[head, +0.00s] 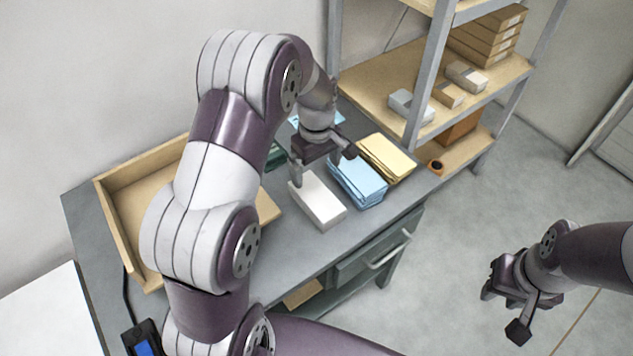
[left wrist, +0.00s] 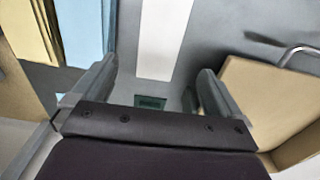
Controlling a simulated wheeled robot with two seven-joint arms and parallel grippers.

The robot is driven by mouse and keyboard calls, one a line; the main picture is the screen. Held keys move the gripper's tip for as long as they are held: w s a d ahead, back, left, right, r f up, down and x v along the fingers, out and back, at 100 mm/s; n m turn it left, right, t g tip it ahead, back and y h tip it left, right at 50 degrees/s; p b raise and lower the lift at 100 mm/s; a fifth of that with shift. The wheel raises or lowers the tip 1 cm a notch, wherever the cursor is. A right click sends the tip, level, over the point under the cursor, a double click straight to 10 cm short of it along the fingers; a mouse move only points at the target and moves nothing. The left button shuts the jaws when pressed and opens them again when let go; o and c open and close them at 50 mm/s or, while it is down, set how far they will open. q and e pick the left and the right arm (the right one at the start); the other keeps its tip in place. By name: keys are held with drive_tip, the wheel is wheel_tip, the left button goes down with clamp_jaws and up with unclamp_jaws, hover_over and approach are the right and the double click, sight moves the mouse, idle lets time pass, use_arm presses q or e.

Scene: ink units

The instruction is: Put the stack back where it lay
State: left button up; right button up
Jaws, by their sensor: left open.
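A white block-like stack (head: 318,202) lies on the grey table near its front edge. A light blue stack (head: 358,182) lies right of it, and a yellow stack (head: 387,157) lies beyond that. My left gripper (head: 324,168) is open above the table, over the far end of the white stack. In the left wrist view the white stack (left wrist: 165,38) shows ahead between the open fingers (left wrist: 158,92), with the blue stack (left wrist: 88,28) and yellow stack (left wrist: 27,30) to the left. Nothing is visibly held. My right gripper (head: 504,310) hangs over the floor, open and empty.
A wooden tray (head: 112,215) stands at the table's left, partly hidden by my left arm. A dark green item (head: 276,156) and a pale blue sheet (head: 333,118) lie behind. A shelf (head: 428,80) with boxes stands at the back right. A handheld device (head: 141,340) is at lower left.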

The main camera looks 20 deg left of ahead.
use_arm(q)
drive_tip(key=s+d+r+m, duration=0.2)
drive_tip(key=s+m, duration=0.4)
drive_tip(key=s, duration=0.2)
drive_tip(key=s+d+r+m+t, duration=0.1)
drive_tip(key=s+d+r+m, duration=0.1)
drive_tip(key=s+m, duration=0.4)
drive_tip(key=shift+s+r, duration=0.2)
drive_tip(key=shift+s, duration=0.95)
